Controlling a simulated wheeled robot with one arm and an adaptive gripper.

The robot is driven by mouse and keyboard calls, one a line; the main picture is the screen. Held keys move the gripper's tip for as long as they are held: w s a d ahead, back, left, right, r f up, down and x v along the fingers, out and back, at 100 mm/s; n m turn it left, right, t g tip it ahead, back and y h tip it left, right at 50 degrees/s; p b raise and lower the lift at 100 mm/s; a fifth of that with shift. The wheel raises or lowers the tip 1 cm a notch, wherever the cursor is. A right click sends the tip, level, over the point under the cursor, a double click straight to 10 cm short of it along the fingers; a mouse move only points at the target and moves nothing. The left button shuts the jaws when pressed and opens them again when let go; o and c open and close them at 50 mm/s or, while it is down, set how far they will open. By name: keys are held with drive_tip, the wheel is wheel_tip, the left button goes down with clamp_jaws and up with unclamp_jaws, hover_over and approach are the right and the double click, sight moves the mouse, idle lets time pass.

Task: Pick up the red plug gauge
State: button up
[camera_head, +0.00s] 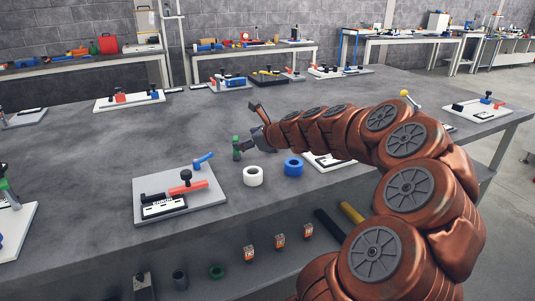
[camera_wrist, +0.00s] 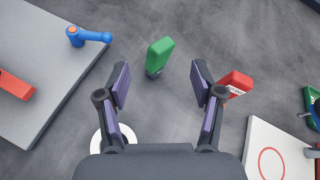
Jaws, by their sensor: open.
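The red plug gauge (camera_wrist: 236,84) shows in the wrist view as a red block with a pale marking, just right of my right finger, which partly covers it. I cannot make it out in the head view, where my arm and gripper cover that area. My gripper (camera_wrist: 160,82) is open and empty above the table. A green plug gauge (camera_wrist: 160,52) with a dark lower end is ahead, in line with the gap between my fingers. It also shows in the head view (camera_head: 236,145), left of my gripper (camera_head: 250,130).
A grey fixture plate (camera_head: 205,203) with a blue lever (camera_wrist: 88,37) and red handle stands left. A white ring (camera_head: 253,176) and blue ring (camera_head: 293,167) sit near the front edge. A white board (camera_wrist: 259,135) lies right. Bare grey table lies beyond the green gauge.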

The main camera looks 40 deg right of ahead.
drive_tip(key=s+d+f+m+h, duration=0.1)
drive_tip(key=d+m, duration=0.1)
drive_tip(key=d, duration=0.1)
drive_tip(key=s+d+f+m+h, duration=0.1)
drive_tip(key=d+m, duration=0.1)
drive_tip(key=d, duration=0.2)
drive_tip(key=d+f+m+b, duration=0.1)
drive_tip(key=d+m, duration=0.1)
drive_tip(key=d, duration=0.2)
drive_tip(key=shift+s+f+h, duration=0.15)
drive_tip(key=shift+s+h, duration=0.25)
drive_tip(key=shift+x, duration=0.9)
drive_tip(key=x, duration=0.2)
drive_tip(key=b+x, duration=0.1)
drive_tip(key=x, duration=0.1)
drive_tip(key=shift+a+f, duration=0.25)
drive_tip(key=shift+x, duration=0.75)
clamp_jaws()
